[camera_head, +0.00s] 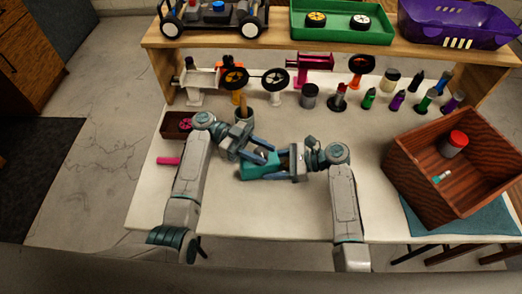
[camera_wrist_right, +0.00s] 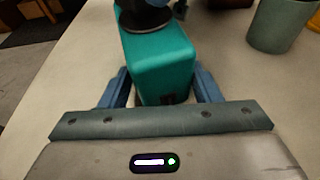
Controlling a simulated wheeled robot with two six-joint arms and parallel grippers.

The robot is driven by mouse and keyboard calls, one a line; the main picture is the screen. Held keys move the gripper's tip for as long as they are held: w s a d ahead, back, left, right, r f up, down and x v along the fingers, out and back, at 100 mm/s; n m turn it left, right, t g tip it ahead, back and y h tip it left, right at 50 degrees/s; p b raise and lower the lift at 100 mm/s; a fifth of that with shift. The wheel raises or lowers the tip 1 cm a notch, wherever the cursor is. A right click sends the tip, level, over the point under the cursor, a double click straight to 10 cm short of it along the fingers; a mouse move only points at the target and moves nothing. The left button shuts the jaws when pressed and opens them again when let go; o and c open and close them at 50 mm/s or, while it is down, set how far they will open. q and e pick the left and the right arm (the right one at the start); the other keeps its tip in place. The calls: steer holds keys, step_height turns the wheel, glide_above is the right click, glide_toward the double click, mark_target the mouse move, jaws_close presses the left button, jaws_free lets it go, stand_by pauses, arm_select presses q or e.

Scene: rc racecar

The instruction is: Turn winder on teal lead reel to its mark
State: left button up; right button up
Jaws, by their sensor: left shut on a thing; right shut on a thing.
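The teal lead reel (camera_head: 258,172) is a teal box on the white bench between my two grippers. My right gripper (camera_wrist_right: 162,88) is shut on its near end, with one blue finger on each side of the teal body (camera_wrist_right: 165,62). My left gripper (camera_head: 266,158) comes in from the upper left and is shut at the top of the reel, where the winder appears to be. A dark round part (camera_wrist_right: 145,17) sits on top of the reel in the right wrist view. The winder's detail and its mark are hidden or too small to see.
A large wooden crate (camera_head: 428,190) stands right. Wheels, stands and bottles line the back under a shelf (camera_head: 280,44). The front bench is clear.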

mark_target(261, 152)
stand_by(0.4)
arm_select(q)
steer(key=o, duration=1)
step_height(261, 152, up, 10)
